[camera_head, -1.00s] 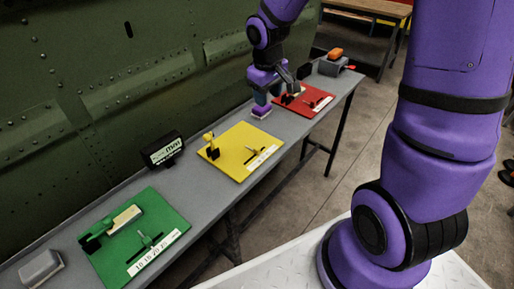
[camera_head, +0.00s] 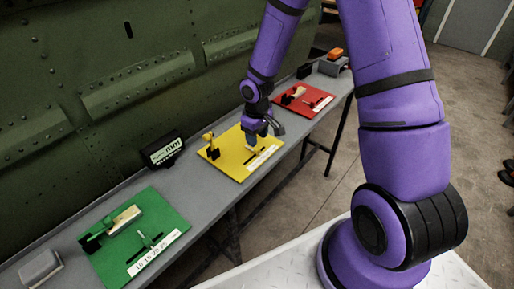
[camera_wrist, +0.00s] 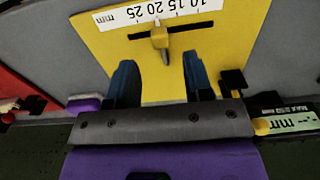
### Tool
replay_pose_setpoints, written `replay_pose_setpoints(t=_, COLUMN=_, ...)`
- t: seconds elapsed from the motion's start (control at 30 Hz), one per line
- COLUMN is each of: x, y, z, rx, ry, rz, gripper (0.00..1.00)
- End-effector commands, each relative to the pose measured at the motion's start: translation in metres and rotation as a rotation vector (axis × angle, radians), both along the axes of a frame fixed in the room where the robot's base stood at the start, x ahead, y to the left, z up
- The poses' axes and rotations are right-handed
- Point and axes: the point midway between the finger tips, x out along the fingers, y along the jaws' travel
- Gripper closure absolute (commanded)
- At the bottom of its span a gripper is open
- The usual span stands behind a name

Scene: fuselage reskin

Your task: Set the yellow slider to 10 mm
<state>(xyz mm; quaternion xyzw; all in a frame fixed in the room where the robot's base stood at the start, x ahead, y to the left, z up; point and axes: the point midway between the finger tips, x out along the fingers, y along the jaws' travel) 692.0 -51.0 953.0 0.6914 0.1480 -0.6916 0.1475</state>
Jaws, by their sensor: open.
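The yellow board (camera_head: 233,168) lies on the grey bench, with a slot and a white mm scale along its front edge. In the wrist view the yellow slider (camera_wrist: 159,38) stands in the dark slot near its middle, below the upside-down scale (camera_wrist: 160,14). The scale's 10 is toward the right there; I cannot read the slider's exact setting. My gripper (camera_head: 264,133) is over the right part of the yellow board. In the wrist view my gripper (camera_wrist: 159,65) is open, its two blue fingers apart on either side of the slider's handle end, with no contact visible.
A green board (camera_head: 165,205) lies to the left and a red board (camera_head: 318,108) to the right. A black mm display (camera_head: 163,150) stands behind the yellow board. A purple block (camera_wrist: 84,104) sits beside the board. The green riveted wall (camera_head: 100,80) runs behind the bench.

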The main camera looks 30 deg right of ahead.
Motion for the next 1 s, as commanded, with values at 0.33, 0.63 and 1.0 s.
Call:
replay_pose_setpoints(t=0.33, x=0.0, y=0.0, z=-0.046, rx=0.0, ry=0.001, rz=0.0, gripper=0.53)
replay_pose_setpoints(t=0.63, x=0.0, y=0.0, z=-0.054, rx=-0.001, ry=0.0, rz=0.0, gripper=0.53)
replay_pose_setpoints(t=1.0, x=0.0, y=0.0, z=-0.054, rx=-0.001, ry=0.0, rz=-0.001, gripper=1.0)
